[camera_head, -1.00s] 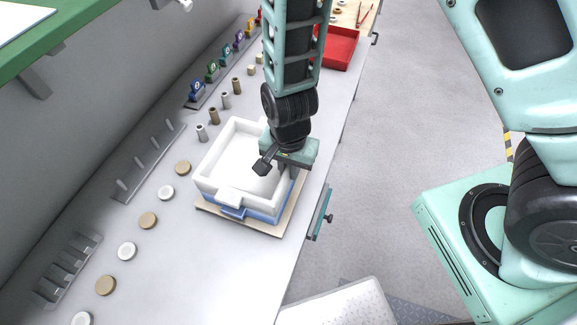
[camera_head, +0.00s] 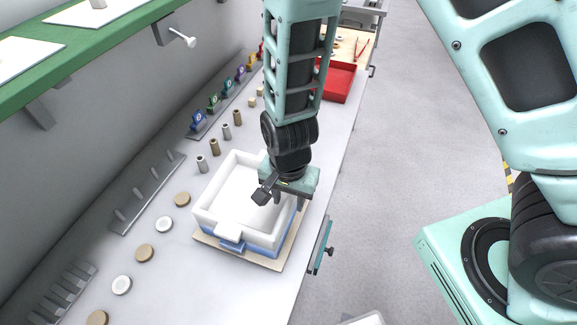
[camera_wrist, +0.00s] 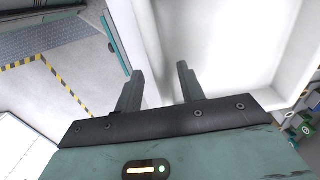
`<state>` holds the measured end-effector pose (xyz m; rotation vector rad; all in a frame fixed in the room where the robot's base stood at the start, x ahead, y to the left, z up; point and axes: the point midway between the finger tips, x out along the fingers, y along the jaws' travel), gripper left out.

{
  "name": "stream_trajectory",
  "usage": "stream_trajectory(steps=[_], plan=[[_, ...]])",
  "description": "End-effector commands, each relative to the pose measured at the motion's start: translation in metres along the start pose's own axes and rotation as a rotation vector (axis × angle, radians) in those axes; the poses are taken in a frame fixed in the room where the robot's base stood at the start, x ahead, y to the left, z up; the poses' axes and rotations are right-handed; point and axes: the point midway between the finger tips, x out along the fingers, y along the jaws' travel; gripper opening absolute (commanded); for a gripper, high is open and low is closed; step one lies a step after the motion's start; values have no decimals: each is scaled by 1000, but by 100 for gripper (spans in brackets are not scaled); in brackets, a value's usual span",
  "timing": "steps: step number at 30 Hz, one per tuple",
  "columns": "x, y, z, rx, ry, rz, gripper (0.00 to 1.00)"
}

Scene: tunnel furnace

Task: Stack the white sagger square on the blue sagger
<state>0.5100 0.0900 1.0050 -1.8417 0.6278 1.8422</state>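The white sagger (camera_head: 232,208), a square open tray with a front tab, sits on top of the blue sagger (camera_head: 262,245). The two look roughly aligned, with a blue band showing under the white front and right walls. My gripper (camera_head: 290,198) is at the right wall of the white sagger. In the wrist view, my gripper (camera_wrist: 160,85) has one finger on each side of that white wall (camera_wrist: 148,50). A gap shows between the wall and the inner finger, so the fingers look open around it. The far side of the blue sagger is hidden.
The saggers stand on a tan board (camera_head: 216,247) on the grey bench. Tan and white discs (camera_head: 145,252), small cylinders (camera_head: 214,147) and racks line the left. A red tray (camera_head: 336,82) lies farther back. A green shelf (camera_head: 110,35) overhangs at upper left.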

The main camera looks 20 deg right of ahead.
Motion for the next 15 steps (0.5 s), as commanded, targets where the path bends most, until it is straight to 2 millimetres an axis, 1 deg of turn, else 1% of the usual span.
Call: stream_trajectory(steps=[9, 15], plan=[[-74, -2, 1, -3, 2, -8, 39], [-118, -2, 1, -3, 1, -9, 39]])
